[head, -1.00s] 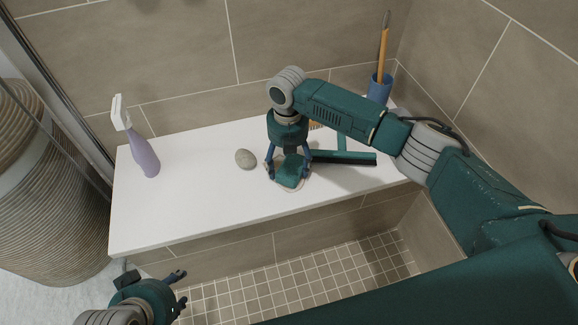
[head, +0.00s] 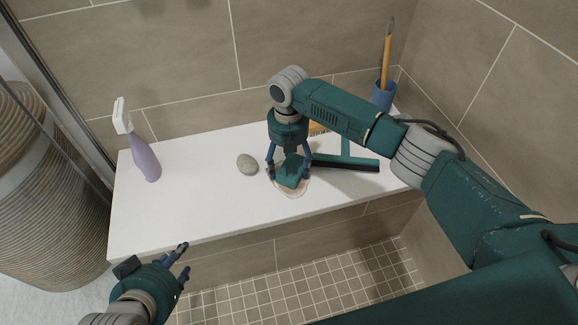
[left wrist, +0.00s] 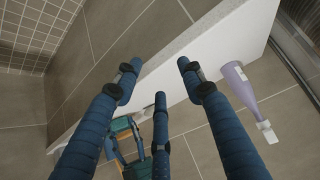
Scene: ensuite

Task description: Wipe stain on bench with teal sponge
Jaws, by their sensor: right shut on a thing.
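The white bench (head: 200,205) runs along the back wall. My right gripper (head: 289,178) points down over its middle, with its fingers shut on the teal sponge (head: 291,172). The sponge is at the bench top, over the far part of a pale brownish stain (head: 292,192). The near edge of the stain shows in front of the sponge, and the rest is hidden. My left gripper (head: 184,263) is open and empty in front of the bench's near left edge. Its spread fingers show in the left wrist view (left wrist: 158,80).
A grey stone (head: 247,164) lies just left of my right gripper. A dark teal squeegee (head: 345,163) and a brush (head: 318,128) lie to its right. A lilac spray bottle (head: 146,160) stands at the left end. A blue cup (head: 383,95) stands at the back right.

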